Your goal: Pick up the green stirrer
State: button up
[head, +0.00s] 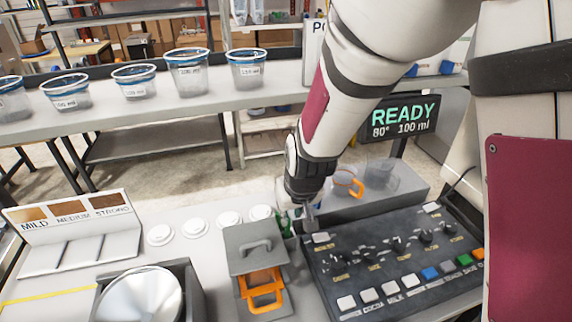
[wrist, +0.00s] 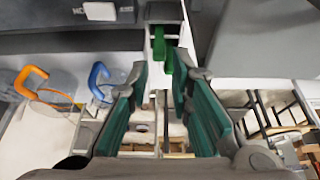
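In the head view a bit of green (head: 285,224) shows beside my gripper (head: 302,217), mostly hidden by the arm. In the wrist view my gripper (wrist: 164,78) is open, its two teal-padded fingers apart. The green pieces appear just beyond and between the fingertips. I cannot tell whether they touch the fingers.
A control panel (head: 395,258) with knobs and coloured buttons lies right of my gripper. A grey box with an orange handle (head: 264,298) stands in front. An orange-handled cup (head: 345,183) is behind. Several white discs (head: 195,228) lie left. Labelled cups (head: 187,72) line the back shelf.

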send_over(287, 234)
notch_tip(287, 234, down, 7)
jog(key=shift+s+d+r+b, duration=0.15)
jog(key=shift+s+d+b, duration=0.05)
jog(key=shift+s+b, duration=0.2)
jog(key=c, duration=0.4)
